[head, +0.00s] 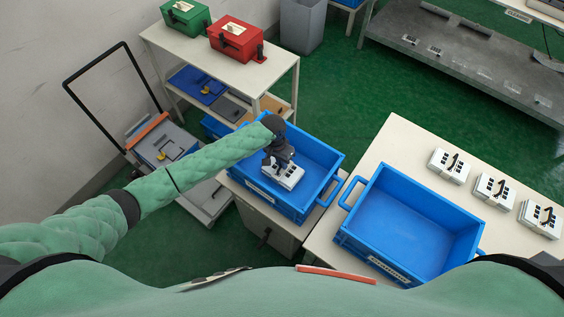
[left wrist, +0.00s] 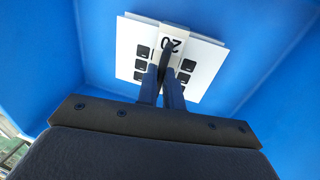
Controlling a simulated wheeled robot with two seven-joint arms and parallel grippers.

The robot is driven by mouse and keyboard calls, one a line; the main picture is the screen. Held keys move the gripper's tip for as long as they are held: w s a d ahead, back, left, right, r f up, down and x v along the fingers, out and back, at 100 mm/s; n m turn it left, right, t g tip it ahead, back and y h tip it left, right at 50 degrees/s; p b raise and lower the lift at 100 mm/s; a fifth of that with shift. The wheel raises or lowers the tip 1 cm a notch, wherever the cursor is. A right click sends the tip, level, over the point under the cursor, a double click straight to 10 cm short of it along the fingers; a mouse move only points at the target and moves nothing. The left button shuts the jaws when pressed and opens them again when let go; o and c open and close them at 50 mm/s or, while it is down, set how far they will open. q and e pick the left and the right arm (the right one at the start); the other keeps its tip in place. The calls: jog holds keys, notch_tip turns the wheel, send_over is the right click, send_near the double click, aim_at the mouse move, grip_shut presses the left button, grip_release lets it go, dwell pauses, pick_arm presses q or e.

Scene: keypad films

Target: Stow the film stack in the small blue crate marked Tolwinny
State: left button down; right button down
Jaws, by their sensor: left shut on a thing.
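A white film stack (head: 287,179) with black key squares is inside the left blue crate (head: 318,196), low near its near side. My left gripper (head: 277,161) reaches down into that crate and is shut on the stack's dark strap. In the left wrist view the gripper (left wrist: 167,90) pinches the strap over the white stack (left wrist: 208,62), with blue crate walls around. I cannot tell whether the stack touches the crate floor. Both crates have a pale label on the near wall, too small to read. My right gripper is not in view.
A larger blue crate (head: 410,228) stands empty on the pale table (head: 385,150) to the right. Three more white stacks (head: 449,166) with black straps sit on that table. Green (head: 186,18) and red (head: 237,39) boxes stand on a shelf behind, left of a grey bin (head: 302,25).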

pick_arm(q)
jog(key=shift+f, duration=0.15)
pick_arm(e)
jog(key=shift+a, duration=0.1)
pick_arm(q)
jog(key=shift+f, duration=0.2)
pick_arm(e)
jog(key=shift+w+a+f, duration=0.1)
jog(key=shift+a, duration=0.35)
